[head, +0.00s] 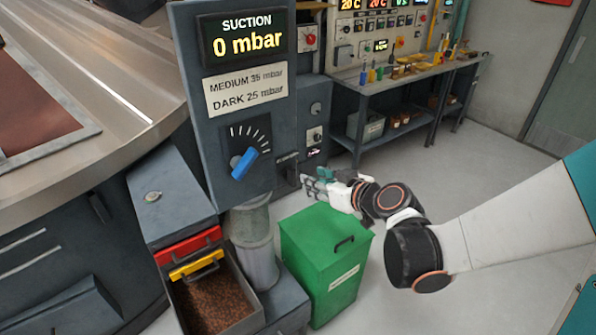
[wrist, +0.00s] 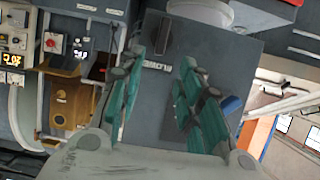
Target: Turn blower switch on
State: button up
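The grey suction panel (head: 235,100) has a yellow display reading 0 mbar and a blue-handled dial. A small dark fitting (head: 287,163) juts from its lower right side. My gripper (head: 310,184) is just right of and below that fitting. In the wrist view, a pale label (wrist: 157,66), apparently reading BLOWER upside down, shows on the grey face between my teal fingers. My gripper also shows there (wrist: 168,62). Its fingers are apart with nothing visibly held. Which dark part near the fingertips is the switch, and whether I touch it, I cannot tell.
A green bin (head: 325,255) stands below my gripper. A clear cylinder (head: 254,245) and a drawer of brown beans (head: 213,300) are to its left. A workbench (head: 405,85) with tools stands behind. Open floor lies to the right.

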aim_at(295, 174)
jog(key=b+x, duration=0.1)
jog(key=x, duration=0.9)
jog(key=shift+w+a+f, duration=0.2)
jog(key=shift+w, duration=0.05)
jog(key=shift+c, duration=0.3)
grip_shut()
